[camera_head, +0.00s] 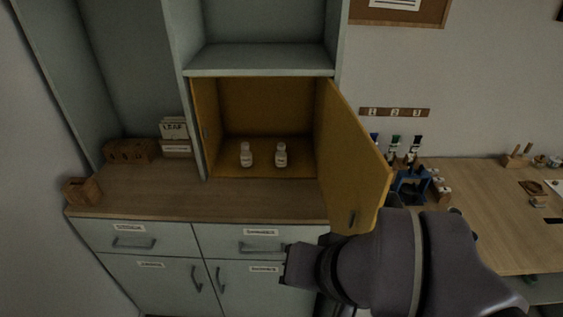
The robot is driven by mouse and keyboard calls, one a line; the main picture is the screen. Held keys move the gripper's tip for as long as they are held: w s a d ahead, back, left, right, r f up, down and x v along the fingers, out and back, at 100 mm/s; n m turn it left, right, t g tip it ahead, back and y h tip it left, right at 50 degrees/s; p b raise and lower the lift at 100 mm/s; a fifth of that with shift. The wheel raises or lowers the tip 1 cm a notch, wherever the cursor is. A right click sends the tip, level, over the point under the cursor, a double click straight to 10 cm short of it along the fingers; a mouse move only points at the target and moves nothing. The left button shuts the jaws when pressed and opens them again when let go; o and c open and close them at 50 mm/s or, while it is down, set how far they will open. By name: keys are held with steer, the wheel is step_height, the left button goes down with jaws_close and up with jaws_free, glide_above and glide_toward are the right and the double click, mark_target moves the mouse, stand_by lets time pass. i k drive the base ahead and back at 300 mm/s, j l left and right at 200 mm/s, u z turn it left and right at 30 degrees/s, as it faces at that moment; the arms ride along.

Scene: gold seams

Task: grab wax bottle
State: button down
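Two small pale bottles stand upright inside an open yellow-lined cupboard (260,105). The left bottle (246,155) and the right bottle (281,155) look alike, and their labels are too small to read, so I cannot tell which is the wax bottle. My gripper (290,265) is in front of the lower drawers, below and apart from the bottles. Its fingers are too dark and small to show whether they are open or shut.
The yellow cupboard door (352,155) stands open to the right, above my arm. A wooden counter (210,200) runs below the cupboard. A box marked LEAF (174,130) and wooden holders (130,151) stand left. A workbench (485,215) with a blue rack (411,187) is right.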

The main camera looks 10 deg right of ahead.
mark_target(245, 156)
steer(key=i+j+u, duration=0.1)
steer(key=i+u, duration=0.25)
steer(key=i, duration=0.25)
steer(key=i+u, duration=0.4)
steer(key=i, duration=0.2)
